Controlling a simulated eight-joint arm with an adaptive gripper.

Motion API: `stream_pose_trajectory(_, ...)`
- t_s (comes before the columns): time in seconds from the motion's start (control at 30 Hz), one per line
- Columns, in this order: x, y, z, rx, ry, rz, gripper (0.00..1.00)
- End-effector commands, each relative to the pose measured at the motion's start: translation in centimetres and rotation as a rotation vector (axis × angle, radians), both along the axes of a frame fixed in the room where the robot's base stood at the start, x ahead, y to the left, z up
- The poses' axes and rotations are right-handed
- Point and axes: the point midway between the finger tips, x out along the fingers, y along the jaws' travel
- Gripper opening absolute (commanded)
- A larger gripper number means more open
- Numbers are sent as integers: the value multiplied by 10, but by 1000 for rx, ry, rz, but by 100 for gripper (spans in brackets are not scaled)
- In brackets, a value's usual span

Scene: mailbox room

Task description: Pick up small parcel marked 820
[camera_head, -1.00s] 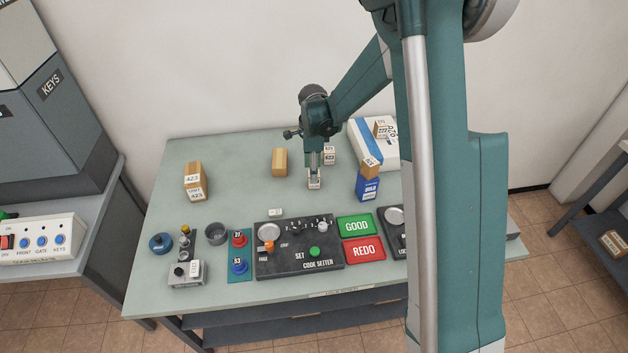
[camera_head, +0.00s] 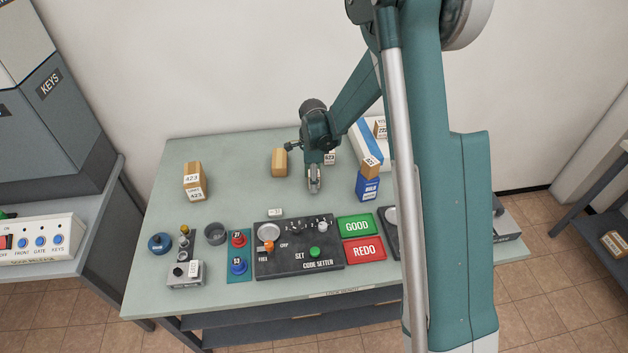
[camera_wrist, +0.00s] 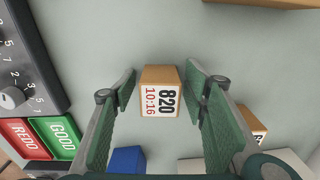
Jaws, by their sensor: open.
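The small parcel marked 820 (camera_wrist: 161,92) is a brown box with a white label reading 820 and 10:16 in red. In the wrist view it stands on the table between the two green fingers of my gripper (camera_wrist: 165,92), which are open with a gap on each side. In the head view my gripper (camera_head: 314,188) is low over the middle of the table, and its fingers hide the parcel.
A plain brown box (camera_head: 279,162) stands left of my gripper. A blue box (camera_head: 368,186) with a small parcel on top stands to the right. The code setter panel (camera_head: 299,261) lies in front, with GOOD (camera_head: 356,226) and REDO (camera_head: 364,249) pads beside it.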

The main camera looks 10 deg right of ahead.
Motion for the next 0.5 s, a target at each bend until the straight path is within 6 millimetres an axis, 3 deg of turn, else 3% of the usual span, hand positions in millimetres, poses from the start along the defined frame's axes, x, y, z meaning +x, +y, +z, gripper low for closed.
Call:
stream_pose_trajectory(0.43, 0, 0, 0, 0, 0, 0, 44)
stream_pose_trajectory(0.5, 0, 0, 0, 0, 0, 0, 35)
